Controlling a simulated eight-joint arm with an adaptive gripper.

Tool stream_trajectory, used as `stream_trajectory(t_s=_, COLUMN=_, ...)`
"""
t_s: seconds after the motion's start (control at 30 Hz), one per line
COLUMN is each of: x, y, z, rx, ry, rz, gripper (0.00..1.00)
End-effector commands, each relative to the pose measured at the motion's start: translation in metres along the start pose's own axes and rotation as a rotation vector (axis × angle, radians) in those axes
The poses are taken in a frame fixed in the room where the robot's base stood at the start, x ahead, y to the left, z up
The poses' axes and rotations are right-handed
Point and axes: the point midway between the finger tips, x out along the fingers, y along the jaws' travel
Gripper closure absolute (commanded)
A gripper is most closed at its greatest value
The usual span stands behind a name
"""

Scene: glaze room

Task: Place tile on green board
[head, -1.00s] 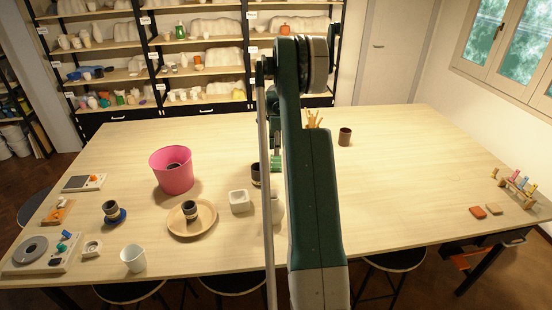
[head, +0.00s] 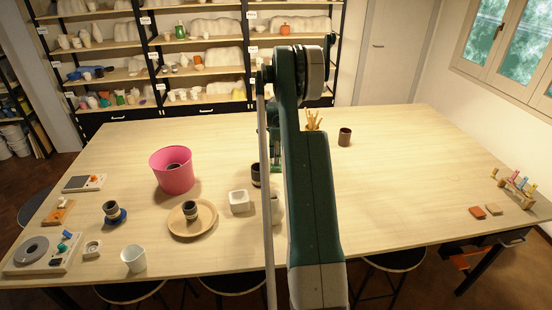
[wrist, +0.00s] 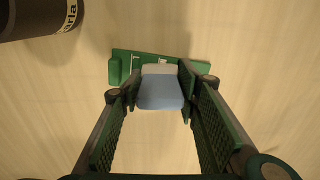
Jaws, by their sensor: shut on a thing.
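In the wrist view my gripper (wrist: 160,82) is shut on a pale blue tile (wrist: 160,94) with a lighter grey band along its far edge. The green board (wrist: 120,70) lies behind and under the tile; its left end and far edge show, with small white marks. The tile and fingers hide the rest of the board. I cannot tell whether the tile touches the board.
A dark cup with lettering (wrist: 45,15) stands at upper left in the wrist view. In the head view a white square dish (head: 239,201), a pink bucket (head: 172,172) and a wooden plate (head: 192,226) stand left of my arm. A brown cup (head: 345,137) stands right; much table there is clear.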

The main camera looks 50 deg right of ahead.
Motion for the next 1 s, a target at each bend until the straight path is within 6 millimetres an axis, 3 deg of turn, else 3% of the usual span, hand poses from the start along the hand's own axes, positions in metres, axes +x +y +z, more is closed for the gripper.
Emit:
stream_trajectory(t_s=0.47, x=0.0055, y=-0.0001, z=0.0, rx=0.0, ry=0.0, rz=0.0, gripper=0.81)
stream_trajectory(t_s=0.5, x=0.005, y=-0.0001, z=0.0, rx=0.0, ry=0.0, rz=0.0, gripper=0.64)
stream_trajectory(t_s=0.6, x=0.0045, y=-0.0001, z=0.0, rx=0.0, ry=0.0, rz=0.0, gripper=0.53)
stream_trajectory(t_s=1.0, x=0.0031, y=-0.0001, z=0.0, rx=0.0, ry=0.0, rz=0.0, gripper=0.53)
